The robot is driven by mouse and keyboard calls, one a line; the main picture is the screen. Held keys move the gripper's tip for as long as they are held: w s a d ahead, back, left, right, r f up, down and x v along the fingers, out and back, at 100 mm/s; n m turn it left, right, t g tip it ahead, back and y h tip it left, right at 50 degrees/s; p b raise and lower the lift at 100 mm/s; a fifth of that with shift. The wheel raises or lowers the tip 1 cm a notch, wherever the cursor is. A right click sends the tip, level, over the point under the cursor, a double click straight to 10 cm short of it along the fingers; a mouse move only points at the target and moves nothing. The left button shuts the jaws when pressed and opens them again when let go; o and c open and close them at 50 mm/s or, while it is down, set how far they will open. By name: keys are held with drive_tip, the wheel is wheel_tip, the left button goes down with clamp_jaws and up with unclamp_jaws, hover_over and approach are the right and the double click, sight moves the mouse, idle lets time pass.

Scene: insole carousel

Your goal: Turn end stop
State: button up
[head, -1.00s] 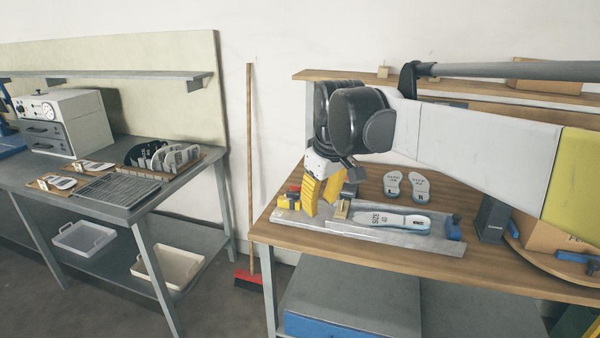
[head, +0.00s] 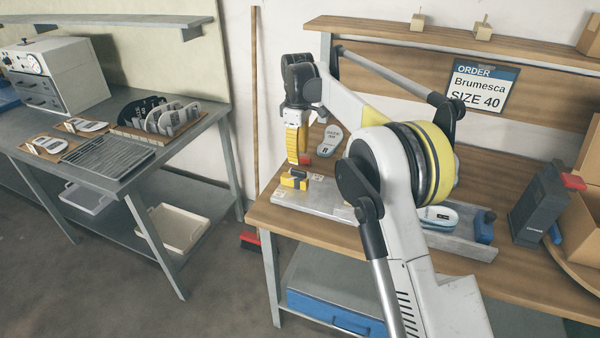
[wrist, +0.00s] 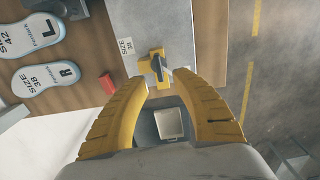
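The end stop (head: 294,179) is a small yellow and black block at the left end of the grey metal fixture (head: 320,202) on the right-hand bench. In the wrist view the end stop (wrist: 157,67) sits on the plate beside a size label, just beyond my fingertips. My gripper (wrist: 162,80) has its two yellow fingers apart with nothing between them. In the head view my gripper (head: 297,158) points down, above and slightly behind the end stop. A pale insole (head: 438,217) lies on the fixture, partly hidden by my arm.
A red block (wrist: 106,83) lies beside the fixture, close to one finger. Loose insoles (wrist: 48,82) lie behind on the wooden bench. A dark grey box (head: 536,205) stands at the right. An order sign (head: 481,86) reads Brumesca size 40.

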sight(298, 170)
wheel_tip(298, 170, down, 7)
drive_tip(key=shift+w+f+b, duration=0.1)
drive_tip(key=shift+f+b, duration=0.05)
drive_tip(key=shift+b, duration=1.05)
clamp_jaws()
